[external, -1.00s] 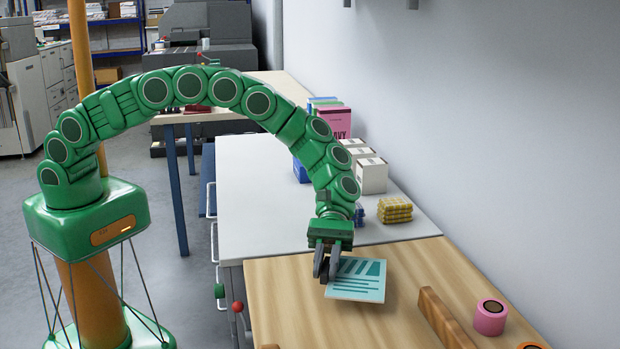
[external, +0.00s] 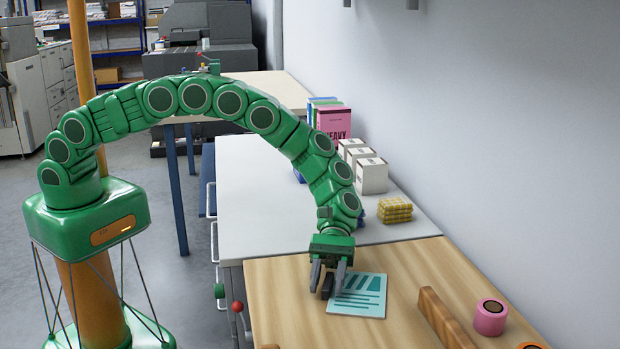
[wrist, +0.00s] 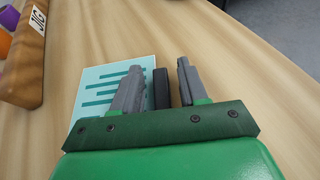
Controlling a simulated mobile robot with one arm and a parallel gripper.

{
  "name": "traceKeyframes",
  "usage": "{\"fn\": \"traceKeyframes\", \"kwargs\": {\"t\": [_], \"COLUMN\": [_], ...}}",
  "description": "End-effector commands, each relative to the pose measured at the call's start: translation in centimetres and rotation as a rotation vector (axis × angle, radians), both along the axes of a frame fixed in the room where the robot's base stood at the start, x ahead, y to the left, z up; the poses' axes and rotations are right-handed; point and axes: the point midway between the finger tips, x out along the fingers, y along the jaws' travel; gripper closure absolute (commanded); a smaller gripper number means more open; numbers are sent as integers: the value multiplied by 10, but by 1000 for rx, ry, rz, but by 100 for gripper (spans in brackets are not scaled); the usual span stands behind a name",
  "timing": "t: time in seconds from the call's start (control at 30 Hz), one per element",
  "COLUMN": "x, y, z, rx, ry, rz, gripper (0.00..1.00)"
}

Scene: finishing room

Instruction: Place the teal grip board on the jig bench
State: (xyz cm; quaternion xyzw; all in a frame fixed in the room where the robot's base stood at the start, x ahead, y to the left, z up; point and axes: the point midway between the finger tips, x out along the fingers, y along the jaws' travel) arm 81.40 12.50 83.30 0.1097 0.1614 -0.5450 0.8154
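The teal grip board (external: 362,297) is a pale teal panel with darker teal bars. It lies flat on the wood-topped jig bench (external: 285,311), near the bench's back left part. A dark grip block (wrist: 160,88) stands at the board's edge. My gripper (external: 328,279) is low over that edge, its two fingers apart on either side of the block. In the wrist view, my gripper (wrist: 158,78) shows gaps beside the block, and one finger hides part of the board (wrist: 92,92).
A wooden bar (external: 446,318) with a label partly reading "JIG" (wrist: 37,20) lies right of the board. A pink roll (external: 490,317) stands beyond it. Behind is a white table (external: 258,192) with yellow sponges (external: 394,210) and white boxes (external: 371,175). Bare wood lies left of the board.

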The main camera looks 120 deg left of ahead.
Motion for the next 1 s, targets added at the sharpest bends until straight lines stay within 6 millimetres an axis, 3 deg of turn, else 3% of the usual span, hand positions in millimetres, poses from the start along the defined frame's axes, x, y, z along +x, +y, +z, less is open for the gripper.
{"fn": "traceKeyframes", "kwargs": {"t": [0.47, 1.0], "x": [-3, -34], "y": [8, 86], "z": [6, 40], "rx": [0, 2], "ry": [-2, -2], "rz": [1, 3], "gripper": [53, 53]}}
